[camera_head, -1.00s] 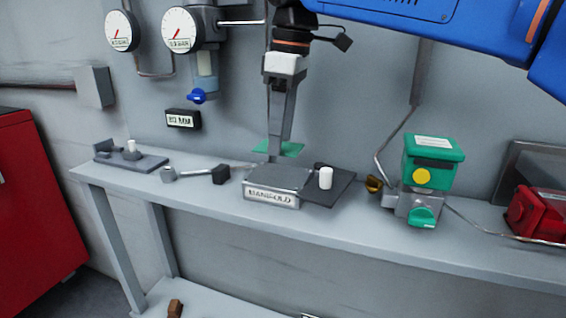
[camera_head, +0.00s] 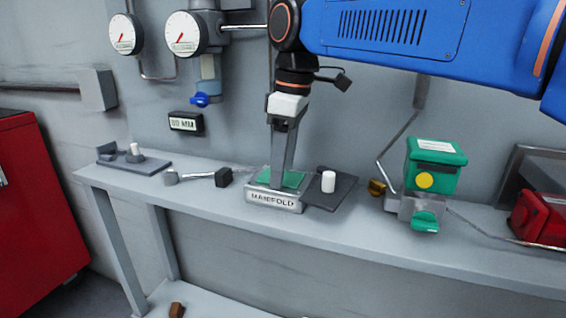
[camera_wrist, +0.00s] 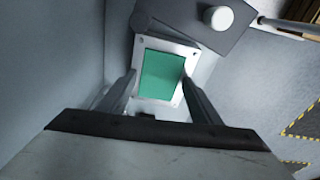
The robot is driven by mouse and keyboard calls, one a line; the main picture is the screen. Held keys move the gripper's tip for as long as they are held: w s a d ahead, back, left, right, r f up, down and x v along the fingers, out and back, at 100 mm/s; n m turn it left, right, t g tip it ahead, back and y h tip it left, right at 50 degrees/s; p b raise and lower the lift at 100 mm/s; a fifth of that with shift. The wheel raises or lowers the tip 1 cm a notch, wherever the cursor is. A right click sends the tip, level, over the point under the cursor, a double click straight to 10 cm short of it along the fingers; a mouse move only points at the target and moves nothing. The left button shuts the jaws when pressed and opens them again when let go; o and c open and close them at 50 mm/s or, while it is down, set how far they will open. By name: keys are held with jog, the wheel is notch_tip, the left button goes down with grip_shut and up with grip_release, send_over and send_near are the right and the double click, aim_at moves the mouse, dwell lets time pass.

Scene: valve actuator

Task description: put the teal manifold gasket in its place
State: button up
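The teal manifold gasket (camera_head: 282,179) is a flat square piece over the top of the silver block labelled MANIFOLD (camera_head: 273,201). In the wrist view the gasket (camera_wrist: 162,75) is nearly square with the light metal plate (camera_wrist: 160,44) under it, with a metal border around it. My gripper (camera_head: 280,187) points straight down over the block. In the wrist view my gripper's fingertips (camera_wrist: 160,76) flank the gasket's left and right edges, apart by about its width, and seem to hold it. Whether the gasket rests fully on the block is hard to tell.
A dark plate with a white peg (camera_head: 328,181) adjoins the manifold on the right. A black-ended lever (camera_head: 222,177) lies close on its left. A green-topped actuator (camera_head: 434,165) stands farther right, and a grey fixture (camera_head: 134,160) at the bench's left end. The wall is close behind.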

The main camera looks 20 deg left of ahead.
aim_at(290, 178)
jog(key=shift+o, duration=0.7)
notch_tip(290, 178, up, 12)
jog(key=d, duration=0.1)
jog(key=shift+d, duration=0.25)
jog(key=shift+r, duration=0.1)
